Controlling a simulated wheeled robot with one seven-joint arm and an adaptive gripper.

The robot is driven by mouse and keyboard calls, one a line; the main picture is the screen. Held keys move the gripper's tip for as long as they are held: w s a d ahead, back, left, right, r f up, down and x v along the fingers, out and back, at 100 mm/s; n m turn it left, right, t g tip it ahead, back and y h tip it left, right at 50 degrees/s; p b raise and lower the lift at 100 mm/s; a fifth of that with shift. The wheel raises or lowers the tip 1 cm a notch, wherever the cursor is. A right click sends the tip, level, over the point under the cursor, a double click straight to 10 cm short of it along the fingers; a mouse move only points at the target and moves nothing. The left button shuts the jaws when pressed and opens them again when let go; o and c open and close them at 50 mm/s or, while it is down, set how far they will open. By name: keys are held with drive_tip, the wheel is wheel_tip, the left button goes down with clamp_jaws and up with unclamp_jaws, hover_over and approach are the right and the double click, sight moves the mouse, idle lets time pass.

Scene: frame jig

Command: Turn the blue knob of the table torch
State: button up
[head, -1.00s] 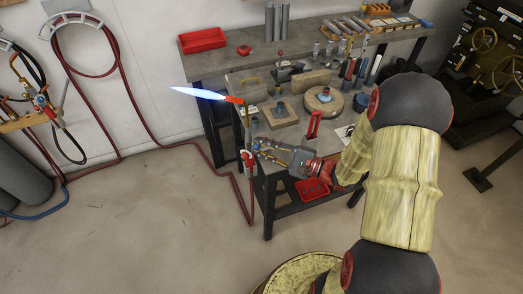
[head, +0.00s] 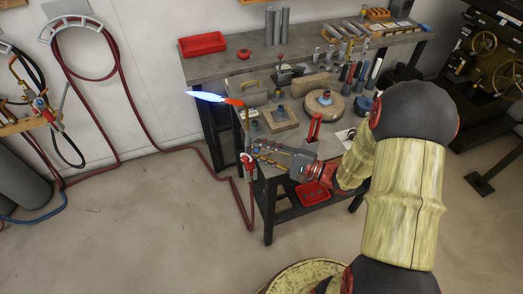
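The table torch stands at the left front corner of the workbench, with a red nozzle (head: 233,101) on an upright stem and a red valve body (head: 247,161) low down. A blue flame (head: 206,96) burns leftward from the nozzle. My gripper (head: 258,151) reaches in from the right, with its fingertips at the torch's valve, around a small blue spot that is the blue knob (head: 257,148). The fingers look closed on the knob, which they mostly hide.
The workbench (head: 275,143) holds wooden blocks, a round wooden piece (head: 320,103) and a red stand (head: 314,127) near my arm. A red hose (head: 242,205) hangs from the torch to the floor. The floor to the left is open.

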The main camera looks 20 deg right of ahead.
drive_tip(key=shift+o, duration=1.2)
drive_tip(key=shift+d, duration=0.1)
drive_tip(key=v, duration=1.2)
idle(0.6)
